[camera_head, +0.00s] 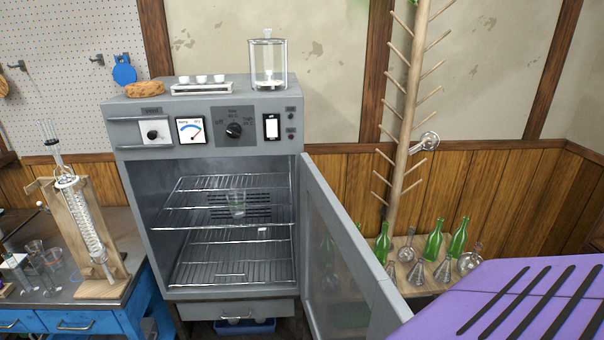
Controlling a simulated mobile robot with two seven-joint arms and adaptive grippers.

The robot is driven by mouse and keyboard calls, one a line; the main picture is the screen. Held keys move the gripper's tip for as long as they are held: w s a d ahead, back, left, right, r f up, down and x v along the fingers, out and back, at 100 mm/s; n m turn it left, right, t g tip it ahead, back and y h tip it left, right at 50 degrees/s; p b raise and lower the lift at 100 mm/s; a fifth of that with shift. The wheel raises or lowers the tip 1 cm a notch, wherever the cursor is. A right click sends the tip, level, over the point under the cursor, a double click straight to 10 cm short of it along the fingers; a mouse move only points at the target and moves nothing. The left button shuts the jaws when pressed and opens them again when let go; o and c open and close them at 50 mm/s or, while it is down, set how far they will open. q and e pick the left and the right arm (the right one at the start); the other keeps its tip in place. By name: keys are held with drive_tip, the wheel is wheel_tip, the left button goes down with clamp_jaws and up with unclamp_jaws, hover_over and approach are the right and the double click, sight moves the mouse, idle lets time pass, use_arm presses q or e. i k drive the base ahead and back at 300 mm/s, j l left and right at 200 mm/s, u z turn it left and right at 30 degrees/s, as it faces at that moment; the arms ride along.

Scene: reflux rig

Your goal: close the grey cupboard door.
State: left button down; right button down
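The grey cupboard (205,137) stands in the middle of the view, with a control panel of dials across its top front. Its grey door (348,245) is hinged on the right side and stands wide open, swung out toward me. The door has a window panel, and its lower end runs out near the bottom of the view. Neither of my grippers shows in this view.
A blue bench (75,320) with glassware and a wooden condenser stand (92,235) is at left. Green bottles (433,240) and flasks stand on a wooden base at right, by a drying rack (408,110). A purple slotted surface (530,300) fills the lower right.

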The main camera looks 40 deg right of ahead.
sight(335, 257)
drive_tip(key=k+l, duration=0.2)
drive_tip(key=k+l+z, duration=0.1)
drive_tip(key=l, duration=0.3)
drive_tip(key=k+l, duration=0.3)
drive_tip(key=i+l, duration=0.1)
drive_tip(key=l, duration=0.25)
drive_tip(key=i+l, duration=0.15)
drive_tip(key=l, duration=0.2)
drive_tip(key=i+l, duration=0.1)
drive_tip(key=l, duration=0.2)
drive_tip(key=l+z, duration=0.05)
